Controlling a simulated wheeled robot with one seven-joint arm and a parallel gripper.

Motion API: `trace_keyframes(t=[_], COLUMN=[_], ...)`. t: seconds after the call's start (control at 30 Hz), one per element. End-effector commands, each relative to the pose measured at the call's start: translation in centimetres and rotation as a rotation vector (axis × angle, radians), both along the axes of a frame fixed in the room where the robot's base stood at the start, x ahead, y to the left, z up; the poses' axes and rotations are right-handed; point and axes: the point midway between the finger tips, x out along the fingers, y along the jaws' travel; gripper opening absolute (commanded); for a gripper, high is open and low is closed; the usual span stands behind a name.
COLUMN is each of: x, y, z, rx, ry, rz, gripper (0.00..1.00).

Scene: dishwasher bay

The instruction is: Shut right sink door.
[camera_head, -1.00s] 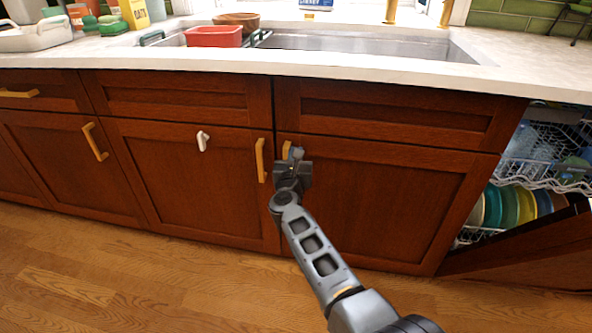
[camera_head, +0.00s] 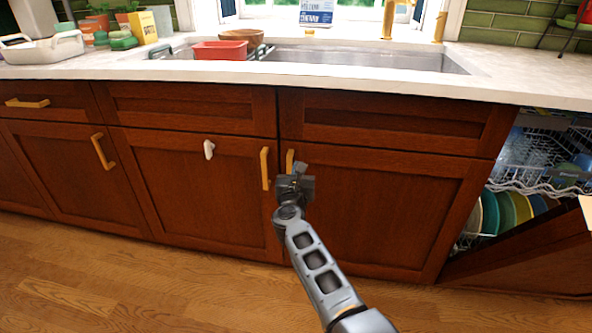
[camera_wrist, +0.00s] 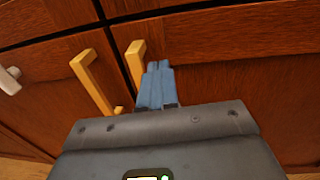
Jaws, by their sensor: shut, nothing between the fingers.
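The right sink door (camera_head: 390,215) is a dark red-brown wooden panel below the sink. It looks flush with the cabinet front, with no clear gap showing. Its gold handle (camera_head: 290,161) is at its upper left corner, partly hidden by my gripper. My gripper (camera_head: 299,170) is in front of that corner, just right of the handle. In the wrist view, the blue fingers (camera_wrist: 158,68) are shut together and empty.
The left sink door (camera_head: 195,185) is shut, with a gold handle (camera_head: 265,168) and a white hook (camera_head: 209,149). At right, the dishwasher's door (camera_head: 525,258) is partly open, and its racks (camera_head: 545,180) hold dishes. The wooden floor (camera_head: 120,285) in front is clear.

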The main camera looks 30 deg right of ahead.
Motion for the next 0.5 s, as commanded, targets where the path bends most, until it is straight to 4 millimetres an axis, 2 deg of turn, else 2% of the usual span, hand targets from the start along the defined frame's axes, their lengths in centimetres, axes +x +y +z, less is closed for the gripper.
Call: trace_keyframes(t=[0.5], x=[-6.0], y=[4.8], z=[0.2], rx=[-0.003], ry=[0.002], rz=[0.006], gripper=[0.0])
